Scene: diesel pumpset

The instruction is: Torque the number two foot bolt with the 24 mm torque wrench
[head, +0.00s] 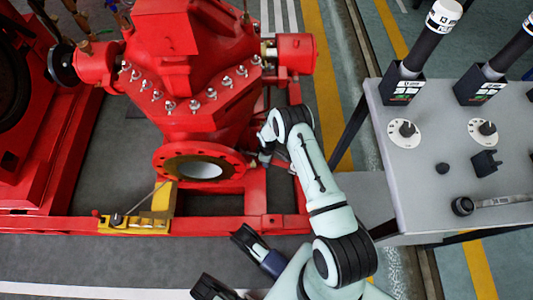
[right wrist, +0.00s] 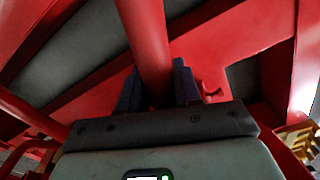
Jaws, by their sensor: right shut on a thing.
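My right arm reaches down beside the red pump (head: 195,60), and its gripper (head: 264,156) is by the pump's lower right side, small and partly hidden. In the right wrist view, its two dark fingers (right wrist: 157,92) stand on either side of a round red bar (right wrist: 145,45) and are shut on it. I cannot tell what this bar belongs to. A dark-headed wrench (head: 462,206) lies on the grey table; its marking is too small to read. My left gripper (head: 228,262) appears at the bottom edge with its dark jaws apart and empty. I cannot pick out the number two foot bolt.
The grey table (head: 430,170) at the right carries two upright black-handled tools (head: 430,38) in holders, and two white dials (head: 404,133). Red frame beams surround the pump, with a yellow block (head: 135,224) at the lower left. Red beams crowd my right gripper.

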